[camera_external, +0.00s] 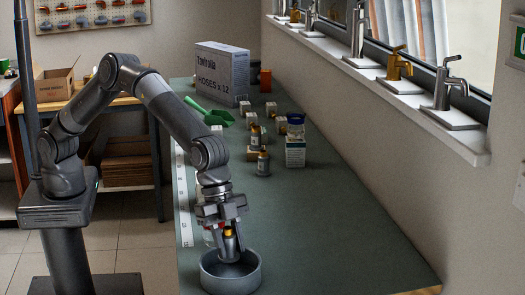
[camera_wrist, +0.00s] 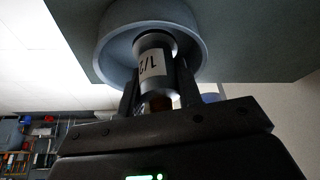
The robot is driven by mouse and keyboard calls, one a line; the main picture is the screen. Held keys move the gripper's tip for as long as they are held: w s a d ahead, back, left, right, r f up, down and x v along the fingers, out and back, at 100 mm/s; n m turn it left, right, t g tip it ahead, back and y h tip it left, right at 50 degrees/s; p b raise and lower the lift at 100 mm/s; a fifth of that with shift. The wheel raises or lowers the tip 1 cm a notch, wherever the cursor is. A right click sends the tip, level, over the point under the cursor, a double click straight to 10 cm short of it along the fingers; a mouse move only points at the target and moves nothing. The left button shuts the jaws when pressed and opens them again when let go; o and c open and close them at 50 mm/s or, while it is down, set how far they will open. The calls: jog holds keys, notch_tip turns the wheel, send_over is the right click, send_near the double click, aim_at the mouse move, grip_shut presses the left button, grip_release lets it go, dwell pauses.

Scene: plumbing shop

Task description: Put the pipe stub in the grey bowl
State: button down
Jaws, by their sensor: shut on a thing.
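The grey bowl (camera_external: 231,277) stands near the front end of the green counter, directly below my gripper (camera_external: 229,232). My gripper points down and is shut on the pipe stub (camera_external: 229,247), a grey cylinder with a brass-coloured part at its top. The stub's lower end is at or inside the bowl's opening; I cannot tell whether it touches the bottom. In the wrist view, the pipe stub (camera_wrist: 153,62) shows a pale label with dark lettering between the two fingers. The bowl (camera_wrist: 108,48) surrounds its far end there.
On the counter (camera_external: 330,235) behind the bowl stand several small bottles and boxes, a white and blue container (camera_external: 295,148), a green scoop (camera_external: 212,115) and a hose carton (camera_external: 222,75). A window sill with taps runs along the right. The counter right of the bowl is clear.

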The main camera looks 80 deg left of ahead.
aim_at(230, 256)
jog(key=shift+f, duration=1.8)
jog(key=c, duration=1.3)
grip_release()
jog(key=shift+f, duration=0.2)
jog(key=shift+r, duration=0.1)
